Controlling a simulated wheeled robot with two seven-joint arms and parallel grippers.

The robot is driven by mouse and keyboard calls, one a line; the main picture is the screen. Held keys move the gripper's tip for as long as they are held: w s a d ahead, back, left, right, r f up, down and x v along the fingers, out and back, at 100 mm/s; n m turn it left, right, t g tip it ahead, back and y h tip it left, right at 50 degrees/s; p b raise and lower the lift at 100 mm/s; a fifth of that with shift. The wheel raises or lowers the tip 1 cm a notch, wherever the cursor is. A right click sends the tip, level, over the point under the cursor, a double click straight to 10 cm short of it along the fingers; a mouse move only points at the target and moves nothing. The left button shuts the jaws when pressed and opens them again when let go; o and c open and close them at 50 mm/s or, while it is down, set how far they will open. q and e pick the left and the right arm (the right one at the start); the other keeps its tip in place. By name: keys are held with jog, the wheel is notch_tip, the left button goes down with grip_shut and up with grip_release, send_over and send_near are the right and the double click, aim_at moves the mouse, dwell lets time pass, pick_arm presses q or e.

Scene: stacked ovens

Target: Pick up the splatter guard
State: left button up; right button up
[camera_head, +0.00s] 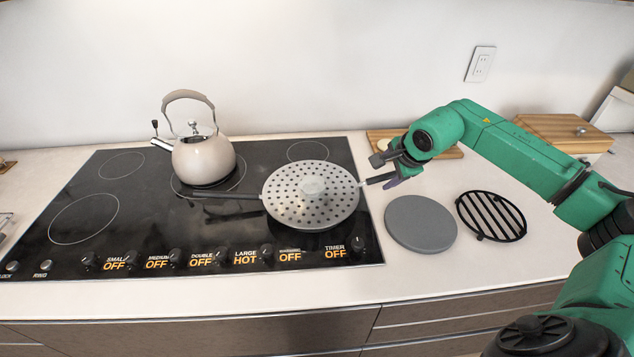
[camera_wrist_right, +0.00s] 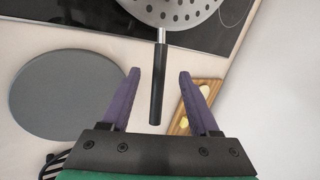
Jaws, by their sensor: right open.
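The splatter guard (camera_head: 290,207) is a round grey disc full of holes, lying over the right side of the cooktop. Its black handle points right, toward my right gripper (camera_head: 382,170). In the right wrist view the guard's disc (camera_wrist_right: 172,10) is at the top and its handle (camera_wrist_right: 158,90) runs down between the two purple fingers of my right gripper (camera_wrist_right: 160,72). The fingers are open, with a gap on each side of the handle. I cannot tell whether they are at the handle's height. My left gripper is out of view.
A beige kettle (camera_head: 203,160) stands on the black cooktop (camera_head: 130,225). A dark handle (camera_head: 225,195) sticks out left from under the guard. A grey disc (camera_head: 420,223) and a black trivet (camera_head: 491,216) lie on the counter at right. A wooden board (camera_head: 448,153) is behind my gripper.

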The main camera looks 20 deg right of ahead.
aim_at(380, 177)
jog(key=p+x, duration=0.1)
jog(key=x, duration=0.2)
jog(key=shift+w+f+p, duration=0.15)
jog(key=shift+f+p, duration=0.2)
jog(key=shift+w+f, duration=0.15)
jog(key=shift+f, duration=0.05)
jog(key=shift+r, duration=0.1)
grip_shut()
